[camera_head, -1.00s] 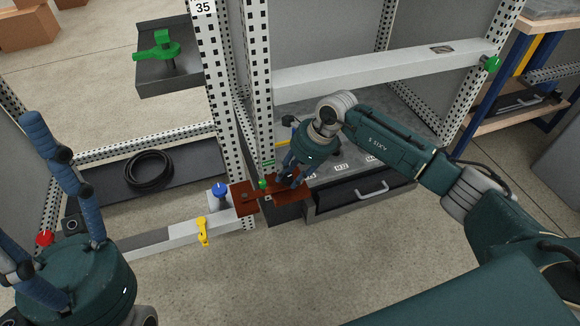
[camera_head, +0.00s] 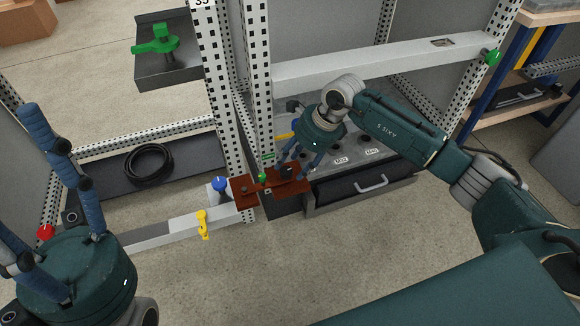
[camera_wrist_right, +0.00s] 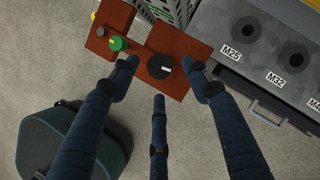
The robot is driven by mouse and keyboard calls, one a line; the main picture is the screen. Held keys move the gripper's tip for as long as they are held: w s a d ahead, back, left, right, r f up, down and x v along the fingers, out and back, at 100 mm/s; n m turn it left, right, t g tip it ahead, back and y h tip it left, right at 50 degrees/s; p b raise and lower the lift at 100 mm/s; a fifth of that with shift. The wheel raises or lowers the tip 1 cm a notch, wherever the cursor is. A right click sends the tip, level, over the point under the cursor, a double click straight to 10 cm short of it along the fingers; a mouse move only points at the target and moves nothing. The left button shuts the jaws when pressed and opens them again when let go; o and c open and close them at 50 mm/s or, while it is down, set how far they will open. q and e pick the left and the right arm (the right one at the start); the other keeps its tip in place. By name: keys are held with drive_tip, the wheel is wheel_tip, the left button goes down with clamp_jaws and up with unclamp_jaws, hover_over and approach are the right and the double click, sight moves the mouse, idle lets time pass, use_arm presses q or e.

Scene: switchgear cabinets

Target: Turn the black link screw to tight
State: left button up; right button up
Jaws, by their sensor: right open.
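The black link screw (camera_head: 285,171) is a round black knob on a red-brown plate (camera_head: 247,199). In the right wrist view the knob (camera_wrist_right: 161,66) carries a white mark at its right side. My right gripper (camera_head: 296,169) is open above the plate, its blue fingers spread around the knob with visible gaps. In the wrist view two fingertips flank the knob and a third is below it; contact is not visible. My left gripper (camera_head: 45,190) is at the left edge, fingers apart and empty, partly out of frame.
A green knob (camera_head: 262,177) sits close beside the black one on the plate. A blue knob (camera_head: 219,184) and a yellow handle (camera_head: 203,222) are to the left. Perforated posts (camera_head: 258,90) rise behind. A grey drawer unit (camera_head: 362,187) with labelled holes is to the right.

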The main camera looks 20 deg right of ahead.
drive_tip(key=v, duration=0.9)
